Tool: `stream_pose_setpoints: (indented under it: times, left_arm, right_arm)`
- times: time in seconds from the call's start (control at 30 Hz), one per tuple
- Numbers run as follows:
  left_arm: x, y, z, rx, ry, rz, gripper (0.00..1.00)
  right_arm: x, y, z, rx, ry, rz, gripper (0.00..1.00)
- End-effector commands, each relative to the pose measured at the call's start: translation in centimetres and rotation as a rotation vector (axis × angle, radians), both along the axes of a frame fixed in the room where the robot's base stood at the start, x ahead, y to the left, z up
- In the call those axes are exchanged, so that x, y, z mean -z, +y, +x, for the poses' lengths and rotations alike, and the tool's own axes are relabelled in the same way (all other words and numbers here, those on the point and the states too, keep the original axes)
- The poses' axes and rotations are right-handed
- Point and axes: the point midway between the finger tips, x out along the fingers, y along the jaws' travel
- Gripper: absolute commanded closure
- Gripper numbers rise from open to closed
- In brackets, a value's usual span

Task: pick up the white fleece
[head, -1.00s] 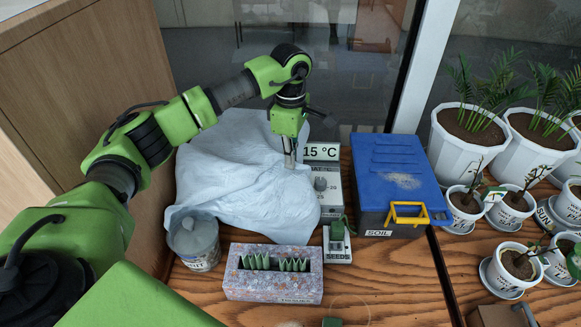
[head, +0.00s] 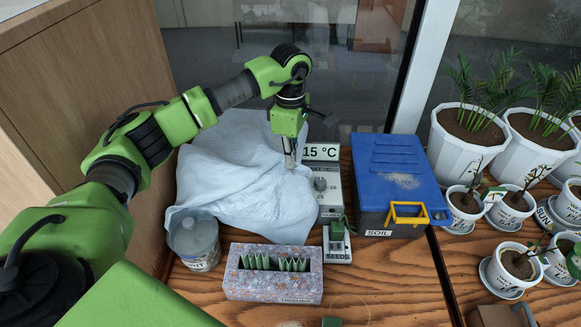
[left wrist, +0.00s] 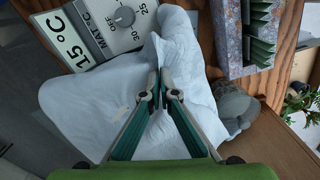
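The white fleece (head: 228,178), pale and rumpled, lies draped in a heap at the back left of the wooden table. It also fills much of the left wrist view (left wrist: 85,115). My left gripper (head: 290,165) points down at the fleece's right side, beside the grey controller. In the left wrist view its fingers (left wrist: 159,75) are close together, with a raised fold of fleece between their tips. The rest of the fleece still rests low on what is under it, which is hidden. My right gripper does not show.
The grey 15 °C mat controller (head: 328,183) stands right of the fleece, then a blue-lidded soil box (head: 385,165). In front are a lidded grey tin (head: 196,245), a speckled planter (head: 272,288) and a seeds box (head: 338,248). Potted plants (head: 468,130) crowd the right.

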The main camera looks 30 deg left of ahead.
Motion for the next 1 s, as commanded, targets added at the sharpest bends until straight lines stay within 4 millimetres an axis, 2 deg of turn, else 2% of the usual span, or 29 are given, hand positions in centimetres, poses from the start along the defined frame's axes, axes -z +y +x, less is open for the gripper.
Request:
stream_pose_setpoints:
  times: [0.03, 0.13, 0.27, 0.8, 0.9, 1.0]
  left_arm:
    - [0.6, 0.1, -0.3, 0.0, 0.011, 0.004, 1.0]
    - [0.6, 0.1, -0.3, 0.0, 0.011, 0.004, 1.0]
    - [-0.5, 0.1, -0.2, 0.0, 0.009, 0.004, 1.0]
    - [-11.5, 0.0, 0.0, -0.001, -0.001, 0.0, 1.0]
    - [-12.2, 0.0, -0.1, 0.0, 0.001, 0.001, 1.0]
    - [-12.0, 0.0, -0.1, 0.0, 0.002, 0.001, 1.0]
  right_arm:
    - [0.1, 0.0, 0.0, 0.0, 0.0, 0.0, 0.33]
    - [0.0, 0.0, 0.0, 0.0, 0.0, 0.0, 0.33]
    - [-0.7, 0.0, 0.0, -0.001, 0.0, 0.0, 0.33]
    - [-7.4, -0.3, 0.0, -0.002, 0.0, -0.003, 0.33]
    - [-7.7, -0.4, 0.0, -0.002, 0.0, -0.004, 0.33]
    - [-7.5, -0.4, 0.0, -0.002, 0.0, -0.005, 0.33]
